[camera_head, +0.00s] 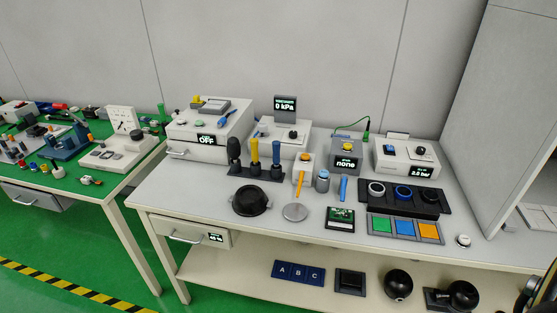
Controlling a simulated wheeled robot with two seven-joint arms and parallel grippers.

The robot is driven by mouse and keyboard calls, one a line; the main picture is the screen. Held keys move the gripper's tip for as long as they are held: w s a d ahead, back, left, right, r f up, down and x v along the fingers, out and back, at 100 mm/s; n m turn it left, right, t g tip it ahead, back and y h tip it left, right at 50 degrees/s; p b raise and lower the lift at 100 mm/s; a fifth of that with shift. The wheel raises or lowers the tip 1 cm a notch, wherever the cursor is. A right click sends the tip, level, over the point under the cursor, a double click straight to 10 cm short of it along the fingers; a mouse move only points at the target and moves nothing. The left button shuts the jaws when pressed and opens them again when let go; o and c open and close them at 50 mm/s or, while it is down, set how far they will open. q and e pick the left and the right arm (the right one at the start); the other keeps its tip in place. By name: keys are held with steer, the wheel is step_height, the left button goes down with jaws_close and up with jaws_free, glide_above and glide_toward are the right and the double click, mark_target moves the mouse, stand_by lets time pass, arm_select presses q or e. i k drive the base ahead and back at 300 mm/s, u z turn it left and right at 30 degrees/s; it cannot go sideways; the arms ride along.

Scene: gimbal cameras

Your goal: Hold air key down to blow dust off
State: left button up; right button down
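A white box (407,158) at the right of the bench has a display reading 2.0 Bar, a blue key (397,136) on its top left and a black knob (421,148). The blue key may be the air key; no label on it is readable. A small green board (340,217) lies flat near the bench's front edge. Dust is too small to make out on it. My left gripper is not in view. No gripper fingers show for my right arm; a dark part cut off at the bottom right corner cannot be identified.
The grey bench (180,196) holds a black ring stand (377,204), coloured pads (404,229), upright-handled tools (254,158), a black bowl (251,201) and several boxes. A tall grey panel (497,110) stands at the right. A lower shelf (225,265) carries black balls. Another cluttered table is left.

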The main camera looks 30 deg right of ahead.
mark_target(323, 173)
steer(key=z, duration=0.25)
steer(key=i, duration=1.2)
steer(key=z, duration=0.7)
